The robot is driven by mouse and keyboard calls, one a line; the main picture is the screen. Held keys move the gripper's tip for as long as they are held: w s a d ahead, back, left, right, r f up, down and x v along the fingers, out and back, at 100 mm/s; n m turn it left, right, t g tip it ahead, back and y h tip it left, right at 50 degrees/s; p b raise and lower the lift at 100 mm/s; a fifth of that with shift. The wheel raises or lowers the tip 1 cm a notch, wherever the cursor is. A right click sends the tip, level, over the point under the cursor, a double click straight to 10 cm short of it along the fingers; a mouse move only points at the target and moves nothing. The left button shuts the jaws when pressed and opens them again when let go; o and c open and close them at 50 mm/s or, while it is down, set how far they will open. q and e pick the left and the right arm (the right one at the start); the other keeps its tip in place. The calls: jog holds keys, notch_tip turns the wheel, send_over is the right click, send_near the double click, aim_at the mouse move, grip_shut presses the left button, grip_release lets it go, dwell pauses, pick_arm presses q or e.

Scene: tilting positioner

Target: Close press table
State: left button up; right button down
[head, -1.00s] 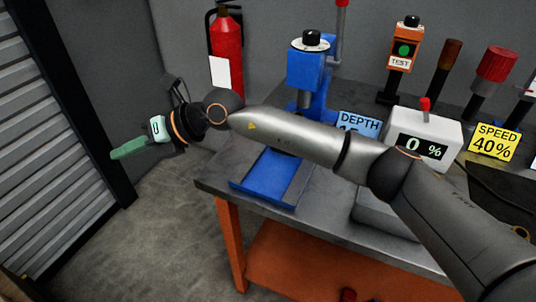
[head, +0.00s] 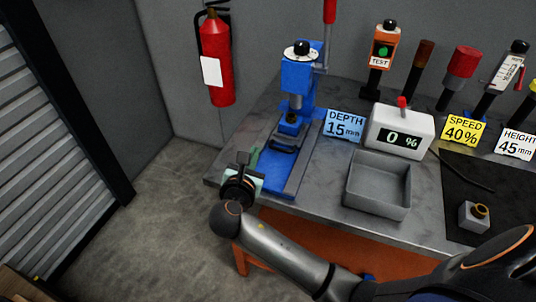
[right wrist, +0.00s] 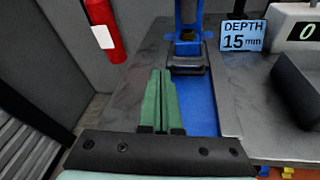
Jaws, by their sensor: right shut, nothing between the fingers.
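The blue press (head: 298,85) stands at the bench's back left with its ram (head: 295,103) pointing down. Its long blue base (head: 290,172) runs toward the front edge. A dark table piece with a handle-like bar (head: 284,144) sits on the base near the ram; it also shows in the right wrist view (right wrist: 188,68). My right gripper (head: 253,158) is at the front left end of the base. In the right wrist view its green fingers (right wrist: 160,100) are together and empty, pointing along the base's left side, apart from the dark piece. My left gripper is out of view.
A DEPTH 15 mm sign (head: 344,125), a display box reading 0 % (head: 399,130) and a grey open bin (head: 378,185) stand right of the press. A red extinguisher (head: 217,60) hangs on the wall. The floor left of the bench is clear.

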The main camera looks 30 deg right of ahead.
aim_at(280, 164)
jog(key=s+d+f+g, duration=0.1)
jog(key=s+f, duration=0.1)
jog(key=s+d+f+g, duration=0.1)
jog(key=s, duration=0.1)
jog(key=shift+s+d+f+g+h, duration=0.1)
jog(key=shift+d+f+g+h, duration=0.1)
jog(key=shift+f+g+h, duration=0.2)
jog(key=x, duration=0.9)
jog(key=shift+w+d+f, duration=0.2)
jog(key=shift+w, duration=0.05)
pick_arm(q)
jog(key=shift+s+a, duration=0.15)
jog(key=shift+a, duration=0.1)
